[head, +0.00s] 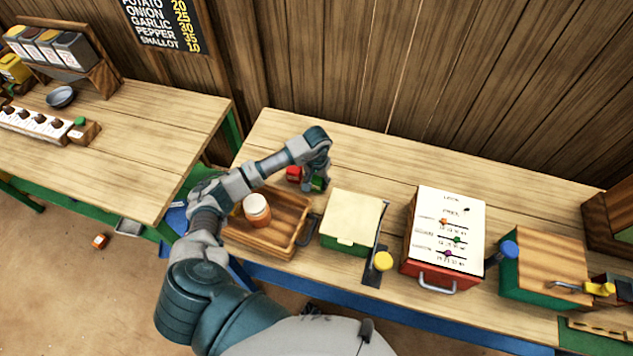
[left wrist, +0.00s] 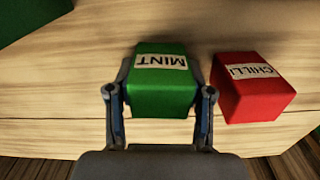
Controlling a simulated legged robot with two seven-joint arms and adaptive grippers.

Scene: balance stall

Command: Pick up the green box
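The green box (left wrist: 160,98) is a small cube with a white MINT label, seen in the left wrist view. In the head view it shows partly (head: 317,185), on the table's back left part beneath my left gripper (head: 316,178). My left gripper points down. In the left wrist view its two fingers (left wrist: 160,92) lie close along both sides of the box, with no clear gap at the upper sides. I cannot tell whether the box is lifted off the table. My right gripper is not in view.
A red CHILLI box (left wrist: 252,88) stands close beside the green one, also in the head view (head: 294,173). A wooden tray (head: 285,239) with an orange-and-white jar (head: 257,210) is in front. A larger cream-lidded green box (head: 351,216) and a red-and-white case (head: 445,232) stand to the right.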

